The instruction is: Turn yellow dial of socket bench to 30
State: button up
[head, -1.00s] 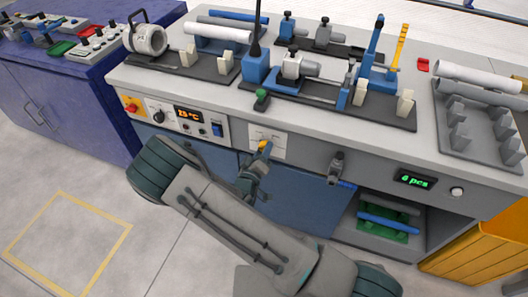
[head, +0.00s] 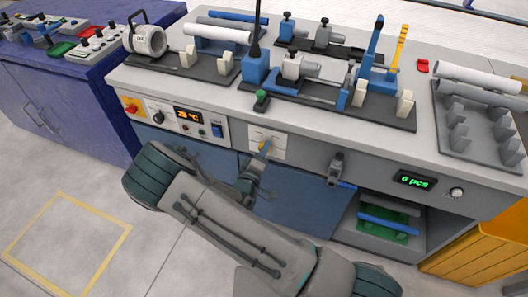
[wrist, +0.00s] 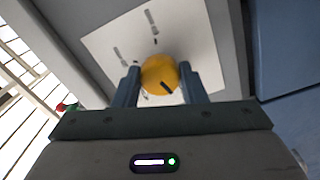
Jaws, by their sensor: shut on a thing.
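The yellow dial (wrist: 160,76) sits on a white scale plate (wrist: 110,42) on the front of the socket bench (head: 226,96). In the wrist view it is a round yellow knob with a dark pointer mark at its lower right. My gripper (wrist: 160,84) is shut on the dial, one finger on each side. The plate's printed marks are too blurred to read as numbers. In the head view my gripper (head: 262,152) reaches the plate, and the dial is mostly hidden behind it.
On the same front are a control panel with a 25 °C display (head: 188,116) at left and a "6 pcs" display (head: 414,180) at right. A grey nozzle-like fitting (head: 335,166) sticks out right of my gripper. Pipes and clamps crowd the bench top.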

jog(key=o, duration=1)
jog(key=v, duration=1.4)
jog(key=shift+w+r, duration=0.1)
jog(key=shift+w, duration=0.1)
